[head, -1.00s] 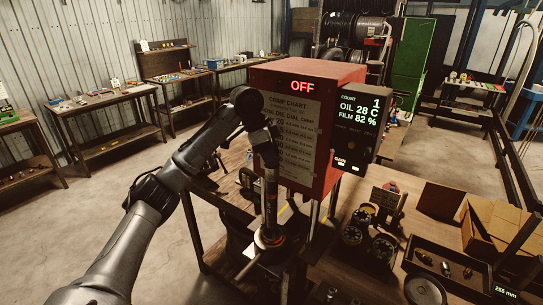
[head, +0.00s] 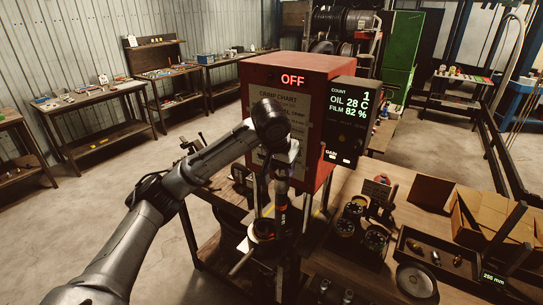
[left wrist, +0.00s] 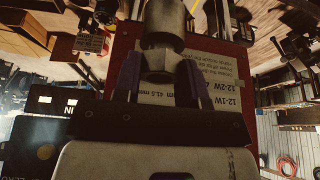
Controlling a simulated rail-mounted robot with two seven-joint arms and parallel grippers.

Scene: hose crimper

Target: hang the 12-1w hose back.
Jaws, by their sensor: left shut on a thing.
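My left gripper (head: 282,182) is in front of the red crimper (head: 318,85), above the round crimping head (head: 264,232). In the left wrist view its two purple-blue fingers (left wrist: 160,72) are shut on a grey metal fitting with a hex nut (left wrist: 163,42), which I take to be the hose end. Most of the hose is hidden; a dark upright piece with an orange band (head: 281,200) shows below the gripper. Behind the fingers, an upside-down chart (left wrist: 215,92) reads 12-1W and 12-2W. The hose's hanging place cannot be made out. My right gripper is not in view.
The crimper's screen (head: 353,110) shows count 1, and its sign reads OFF. Gauges (head: 355,208), a dark tray of parts (head: 440,262) and a cardboard box (head: 485,220) crowd the bench to the right. The floor (head: 95,215) at left is clear.

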